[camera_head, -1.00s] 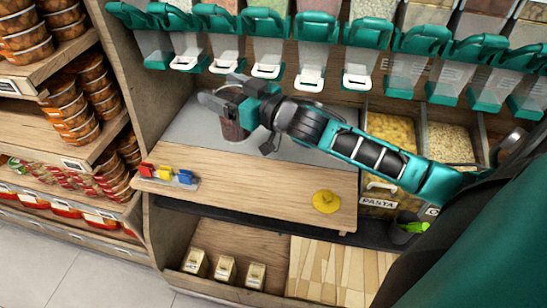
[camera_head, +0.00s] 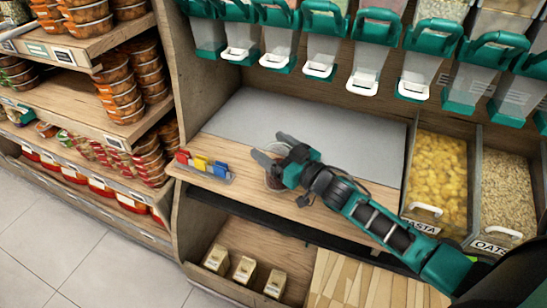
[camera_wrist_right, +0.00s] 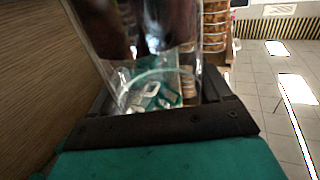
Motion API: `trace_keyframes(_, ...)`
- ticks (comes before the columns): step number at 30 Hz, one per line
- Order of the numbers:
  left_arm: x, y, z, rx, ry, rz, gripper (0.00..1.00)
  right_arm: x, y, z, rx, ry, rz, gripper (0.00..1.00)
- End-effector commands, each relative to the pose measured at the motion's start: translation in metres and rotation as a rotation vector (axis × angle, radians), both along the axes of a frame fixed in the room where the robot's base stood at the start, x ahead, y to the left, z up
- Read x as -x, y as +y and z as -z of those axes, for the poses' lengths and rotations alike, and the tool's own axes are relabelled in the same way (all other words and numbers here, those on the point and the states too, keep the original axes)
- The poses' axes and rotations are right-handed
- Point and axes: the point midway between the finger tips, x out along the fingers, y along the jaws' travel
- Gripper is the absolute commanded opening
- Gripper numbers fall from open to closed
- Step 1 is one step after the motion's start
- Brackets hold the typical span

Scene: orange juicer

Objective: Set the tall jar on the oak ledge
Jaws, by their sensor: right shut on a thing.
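The tall jar (camera_head: 272,181) is clear glass with dark reddish contents. It is mostly hidden by my right gripper (camera_head: 274,157) in the head view. The right gripper is shut around it, over the wooden ledge (camera_head: 248,198). I cannot tell whether the jar's base touches the ledge. In the right wrist view the jar's glass (camera_wrist_right: 140,45) fills the space between the jaws, with its round rim near the black gripper bar. My left gripper is not in view.
A small rack of red, yellow and blue clips (camera_head: 205,167) stands on the ledge, left of the jar. A grey surface (camera_head: 330,140) behind is clear. Dispensers (camera_head: 365,70) hang above. Pasta (camera_head: 438,175) and oats (camera_head: 507,190) bins stand at right. Small boxes (camera_head: 243,270) sit below.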

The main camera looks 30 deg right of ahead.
Motion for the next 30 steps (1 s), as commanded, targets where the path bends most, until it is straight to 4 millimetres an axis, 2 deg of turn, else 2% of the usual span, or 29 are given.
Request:
trace_keyframes(1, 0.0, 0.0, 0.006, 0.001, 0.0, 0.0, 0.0, -0.001, 0.0, 0.011, -0.003, -0.002, 0.001, 0.07)
trace_keyframes(4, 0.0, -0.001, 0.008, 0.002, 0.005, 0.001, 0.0, -0.001, 0.0, 0.021, -0.003, -0.003, 0.0, 0.07)
trace_keyframes(17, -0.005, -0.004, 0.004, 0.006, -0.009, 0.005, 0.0, -0.001, 0.0, 0.026, -0.002, -0.003, 0.0, 0.07)
trace_keyframes(18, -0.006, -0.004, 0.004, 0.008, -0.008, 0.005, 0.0, 0.0, 0.0, 0.028, -0.001, 0.0, 0.0, 0.79)
trace_keyframes(25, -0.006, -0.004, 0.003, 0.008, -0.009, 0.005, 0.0, 0.0, 0.0, 0.028, -0.001, 0.0, 0.0, 1.0)
trace_keyframes(30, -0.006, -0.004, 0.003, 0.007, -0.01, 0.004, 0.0, 0.0, 0.0, 0.027, -0.001, 0.0, 0.0, 1.0)
